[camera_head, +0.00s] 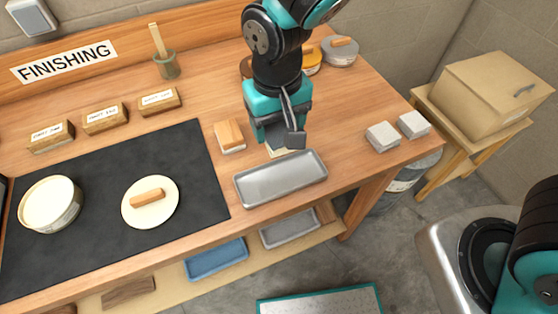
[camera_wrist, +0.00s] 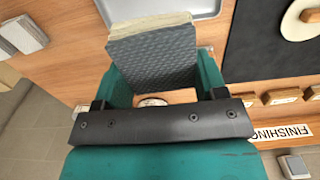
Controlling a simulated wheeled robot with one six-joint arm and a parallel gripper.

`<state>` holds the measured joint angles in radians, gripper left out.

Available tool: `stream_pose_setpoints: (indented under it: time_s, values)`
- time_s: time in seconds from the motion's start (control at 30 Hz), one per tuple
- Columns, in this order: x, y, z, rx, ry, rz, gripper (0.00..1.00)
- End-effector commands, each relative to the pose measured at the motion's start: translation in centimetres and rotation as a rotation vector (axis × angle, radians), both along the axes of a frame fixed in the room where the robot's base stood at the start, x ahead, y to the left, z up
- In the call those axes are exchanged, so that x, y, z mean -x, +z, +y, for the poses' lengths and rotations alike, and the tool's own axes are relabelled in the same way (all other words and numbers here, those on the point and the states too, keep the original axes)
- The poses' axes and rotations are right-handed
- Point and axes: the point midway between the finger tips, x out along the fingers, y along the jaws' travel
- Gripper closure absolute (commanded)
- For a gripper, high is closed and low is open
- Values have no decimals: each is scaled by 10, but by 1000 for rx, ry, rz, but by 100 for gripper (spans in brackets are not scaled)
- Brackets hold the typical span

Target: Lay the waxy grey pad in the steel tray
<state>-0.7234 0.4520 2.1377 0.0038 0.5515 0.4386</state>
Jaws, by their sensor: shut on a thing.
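My gripper (camera_head: 283,140) points down just behind the steel tray (camera_head: 281,179), which looks empty; the tray's edge also shows at the top of the wrist view (camera_wrist: 165,8). My gripper (camera_wrist: 158,50) is shut on a cream-edged pad (camera_wrist: 155,24). Only its pale edges show past a dark grey textured face, and I cannot tell whether that face belongs to the pad or a finger. In the head view a pale sliver of the pad (camera_head: 277,152) shows under the gripper, close to the tabletop. Two light grey pads (camera_head: 383,137) (camera_head: 413,125) lie right of the tray.
A wood-topped block (camera_head: 229,134) stands left of my gripper. A dark mat (camera_head: 105,215) holds a round tub (camera_head: 49,203) and a round cream disc with a wooden handle (camera_head: 150,202). Lidded containers (camera_head: 339,52) stand behind the arm. The bench is clear between tray and grey pads.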

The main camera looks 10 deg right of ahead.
Motion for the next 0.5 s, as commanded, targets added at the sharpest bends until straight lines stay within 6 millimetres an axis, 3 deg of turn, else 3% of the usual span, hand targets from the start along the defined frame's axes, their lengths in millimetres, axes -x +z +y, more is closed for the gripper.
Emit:
stream_pose_setpoints:
  time_s: [0.23,0.5]
  values:
    - [1,-67,-1,5,-1,5,54]
    - [-1,-99,-2,0,-3,0,54]
